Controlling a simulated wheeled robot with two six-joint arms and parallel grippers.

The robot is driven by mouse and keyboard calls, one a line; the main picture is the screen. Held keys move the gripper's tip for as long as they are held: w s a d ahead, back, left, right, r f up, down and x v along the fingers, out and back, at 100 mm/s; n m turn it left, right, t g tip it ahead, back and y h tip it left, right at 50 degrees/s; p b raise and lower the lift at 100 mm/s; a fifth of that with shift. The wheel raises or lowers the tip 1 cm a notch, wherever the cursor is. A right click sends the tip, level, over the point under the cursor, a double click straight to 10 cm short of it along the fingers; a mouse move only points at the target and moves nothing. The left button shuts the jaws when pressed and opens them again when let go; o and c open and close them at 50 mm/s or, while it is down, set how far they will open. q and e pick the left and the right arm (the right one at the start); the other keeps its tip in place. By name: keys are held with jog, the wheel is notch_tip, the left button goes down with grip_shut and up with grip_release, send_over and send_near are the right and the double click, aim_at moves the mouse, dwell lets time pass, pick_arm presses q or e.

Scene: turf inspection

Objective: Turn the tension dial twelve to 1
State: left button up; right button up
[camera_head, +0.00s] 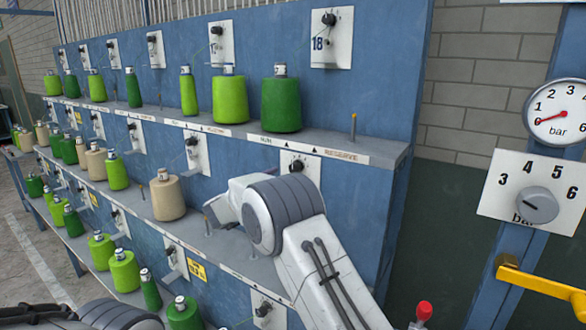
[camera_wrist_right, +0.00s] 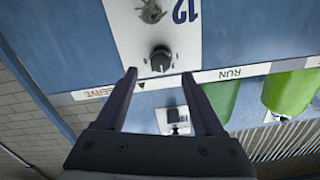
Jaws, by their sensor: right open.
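Dial twelve is a dark round knob (camera_wrist_right: 160,58) on a white plate (camera_wrist_right: 140,30) marked 12, upside down in the right wrist view. In the head view, the plate (camera_head: 309,163) directly below the right end of the top shelf is partly hidden by my right arm. My right gripper (camera_wrist_right: 159,77) is open, with the knob ahead of the gap between its fingertips. I cannot tell whether a finger touches the knob. The knob's setting is not readable. In the head view, my right arm hides the fingers. My left gripper is not in view.
The blue rack (camera_head: 365,90) carries green and tan yarn cones on several shelves. Similar dials line its face. A green cone (camera_head: 281,104) stands on the top shelf. At right are a pressure gauge (camera_head: 560,112), a bar dial (camera_head: 538,205) and a yellow lever (camera_head: 545,287).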

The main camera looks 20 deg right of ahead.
aim_at(292, 169)
jog(key=p+x, duration=0.2)
jog(key=x, duration=0.4)
jog(key=shift+r, duration=0.1)
jog(key=shift+w+d, duration=0.45)
jog(key=shift+d, duration=0.1)
grip_shut()
